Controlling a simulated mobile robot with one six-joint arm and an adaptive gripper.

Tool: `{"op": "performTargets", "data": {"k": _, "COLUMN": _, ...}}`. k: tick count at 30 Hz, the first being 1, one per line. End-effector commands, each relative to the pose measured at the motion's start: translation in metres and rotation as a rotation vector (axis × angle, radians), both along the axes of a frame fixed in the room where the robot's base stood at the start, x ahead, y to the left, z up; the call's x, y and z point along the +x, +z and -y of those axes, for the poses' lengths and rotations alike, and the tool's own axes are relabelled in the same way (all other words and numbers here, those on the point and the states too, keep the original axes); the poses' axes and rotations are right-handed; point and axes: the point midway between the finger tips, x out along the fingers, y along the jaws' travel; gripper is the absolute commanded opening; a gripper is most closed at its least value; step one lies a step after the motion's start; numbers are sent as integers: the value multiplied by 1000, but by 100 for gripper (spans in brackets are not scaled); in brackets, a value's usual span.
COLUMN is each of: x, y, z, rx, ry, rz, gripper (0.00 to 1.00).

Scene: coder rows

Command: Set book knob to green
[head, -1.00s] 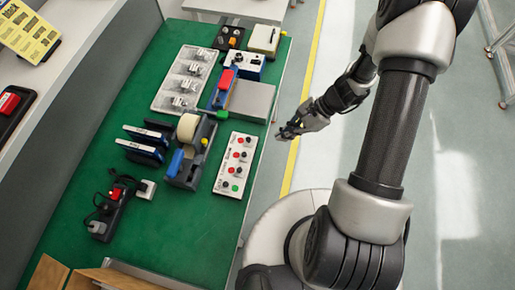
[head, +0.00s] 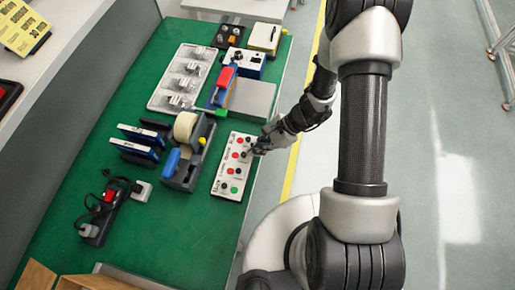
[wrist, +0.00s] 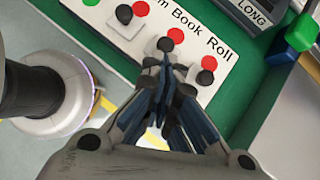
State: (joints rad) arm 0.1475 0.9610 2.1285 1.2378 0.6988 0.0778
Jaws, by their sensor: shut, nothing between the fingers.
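A white panel (head: 222,180) with a row of black knobs and red and green dots lies on the green table, along its right edge. In the wrist view, the panel (wrist: 237,30) shows the words "Book" and "Roll".
A tape dispenser (head: 190,150) stands left of the panel. A grey box (head: 252,99) and a green-and-blue object (wrist: 300,35) lie beyond it. A power strip (head: 103,213) is at lower left. Bare green table (head: 180,235) lies in front.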

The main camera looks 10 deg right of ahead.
Motion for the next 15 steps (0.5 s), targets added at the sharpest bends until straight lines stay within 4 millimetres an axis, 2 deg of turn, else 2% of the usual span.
{"op": "performTargets", "data": {"k": 5, "x": 1, "y": 0, "z": -3, "rx": 0, "ry": 2, "rz": 1, "gripper": 0}}
{"op": "performTargets", "data": {"k": 12, "x": 12, "y": -1, "z": -32, "rx": 0, "ry": 3, "rz": 1, "gripper": 0}}
{"op": "performTargets", "data": {"k": 15, "x": 12, "y": 0, "z": -34, "rx": 0, "ry": 1, "rz": -1, "gripper": 0}}
